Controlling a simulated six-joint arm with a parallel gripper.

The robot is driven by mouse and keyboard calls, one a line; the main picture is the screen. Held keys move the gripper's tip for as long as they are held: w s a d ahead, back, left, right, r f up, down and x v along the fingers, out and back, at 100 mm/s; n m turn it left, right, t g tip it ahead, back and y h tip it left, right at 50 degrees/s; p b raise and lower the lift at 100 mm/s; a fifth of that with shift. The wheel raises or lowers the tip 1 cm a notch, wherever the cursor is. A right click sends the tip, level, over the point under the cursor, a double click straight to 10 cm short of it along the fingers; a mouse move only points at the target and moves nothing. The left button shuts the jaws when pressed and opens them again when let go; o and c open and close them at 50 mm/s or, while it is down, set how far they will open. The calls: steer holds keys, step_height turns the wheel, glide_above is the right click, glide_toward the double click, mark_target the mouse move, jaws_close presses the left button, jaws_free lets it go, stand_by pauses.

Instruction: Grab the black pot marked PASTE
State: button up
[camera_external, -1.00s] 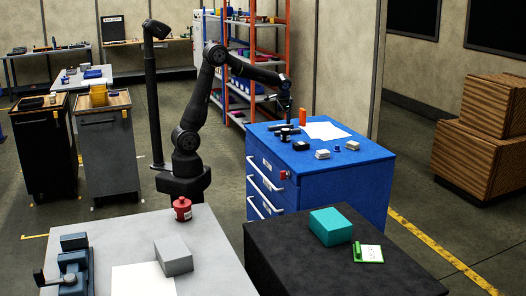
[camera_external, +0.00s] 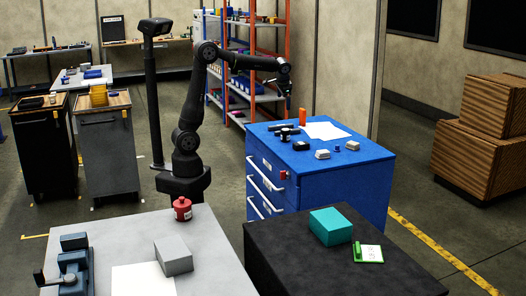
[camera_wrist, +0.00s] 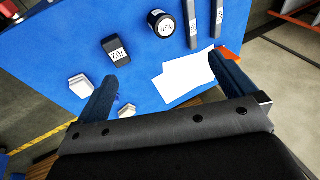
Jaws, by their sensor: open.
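The black pot marked PASTE (camera_wrist: 160,21) stands on the blue cabinet top near the upper middle of the wrist view, with a white label on it. In the external view the pot (camera_external: 285,134) is a small dark shape on the cabinet. My gripper (camera_wrist: 162,68) is open and empty, its two blue fingers wide apart. The pot lies beyond the fingertips, not between them. In the external view my gripper (camera_external: 288,91) hangs above the cabinet's far side, clear of the pot.
Near the pot are a black box (camera_wrist: 116,50), two grey labelled bars (camera_wrist: 192,24), white paper (camera_wrist: 190,78) and pale blocks (camera_wrist: 82,86). An orange upright item (camera_external: 303,116) stands at the back. The blue cabinet (camera_external: 345,185) has free room at its front right.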

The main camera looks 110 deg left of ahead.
stand_by(0.3)
steer(key=c, duration=0.5)
steer(key=n+t+h, duration=0.1)
steer(key=n+h, duration=0.3)
steer(key=n, duration=0.3)
glide_above(286, 135)
steer(key=s+a, duration=0.1)
steer(key=a, duration=0.1)
step_height(286, 135, down, 7)
steer(key=shift+n, duration=0.3)
step_height(286, 135, down, 12)
steer(key=shift+s+a+f, duration=0.1)
steer(key=shift+s, duration=0.05)
steer(key=shift+a+f, duration=0.15)
steer(key=shift+f, duration=2.5)
